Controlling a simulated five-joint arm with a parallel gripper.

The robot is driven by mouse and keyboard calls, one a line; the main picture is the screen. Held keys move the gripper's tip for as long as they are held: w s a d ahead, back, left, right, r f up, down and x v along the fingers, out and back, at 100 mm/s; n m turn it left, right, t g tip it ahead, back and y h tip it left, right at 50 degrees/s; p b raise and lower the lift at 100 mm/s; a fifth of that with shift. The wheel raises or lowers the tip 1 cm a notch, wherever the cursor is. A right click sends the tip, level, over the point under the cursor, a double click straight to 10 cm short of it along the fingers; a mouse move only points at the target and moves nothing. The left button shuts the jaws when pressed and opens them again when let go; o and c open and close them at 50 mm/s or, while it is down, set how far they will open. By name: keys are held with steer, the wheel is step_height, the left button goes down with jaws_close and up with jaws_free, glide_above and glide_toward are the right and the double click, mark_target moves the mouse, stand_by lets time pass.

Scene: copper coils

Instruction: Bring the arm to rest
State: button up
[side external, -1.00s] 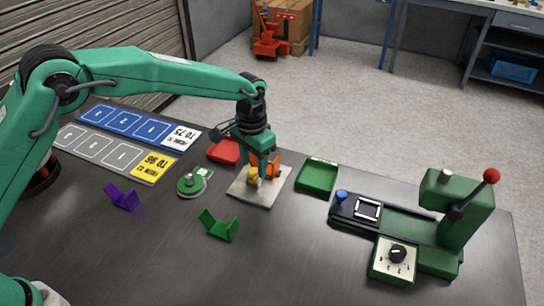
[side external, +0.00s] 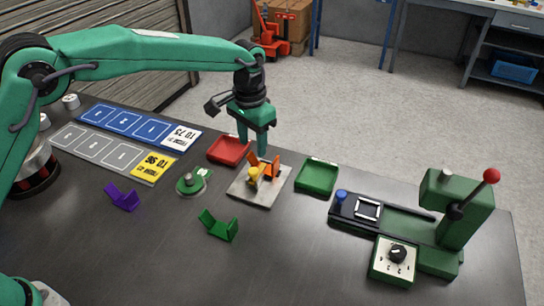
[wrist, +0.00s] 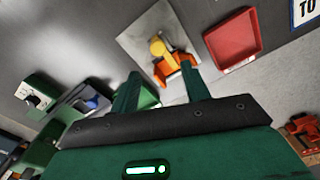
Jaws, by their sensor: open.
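My gripper (side external: 256,148) is open and empty. It hangs above the back edge of a pale square plate (side external: 243,195), between a red tray and a green tray. On the plate stands an orange fixture (side external: 267,165) with a yellow part (side external: 254,173) at its front. In the wrist view the two green fingers (wrist: 162,90) are spread apart with nothing between them. The orange fixture (wrist: 180,76) and the yellow part (wrist: 158,46) lie beyond the fingertips. I cannot make out a copper coil there.
The red tray (side external: 229,150) and the green tray (side external: 317,177) flank the plate. A green lever press (side external: 461,207) stands at right. A purple cradle (side external: 122,197), a green cradle (side external: 218,225) and a round green gauge (side external: 191,184) lie left and in front. Blue (side external: 137,124) and grey (side external: 103,152) numbered mats lie behind.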

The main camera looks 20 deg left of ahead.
steer(key=s+a+r+n+t, duration=0.2)
steer(key=s+a+r+t, duration=0.1)
steer(key=s+a+r, duration=1.05)
steer(key=s+a+n+t, duration=0.1)
steer(key=s+a, duration=0.4)
steer(key=s, duration=0.3)
steer(key=s+a+f+n+t, duration=0.1)
steer(key=s+a, duration=0.4)
steer(key=s, duration=0.4)
steer(key=shift+f+t, duration=0.2)
steer(key=shift+t, duration=0.1)
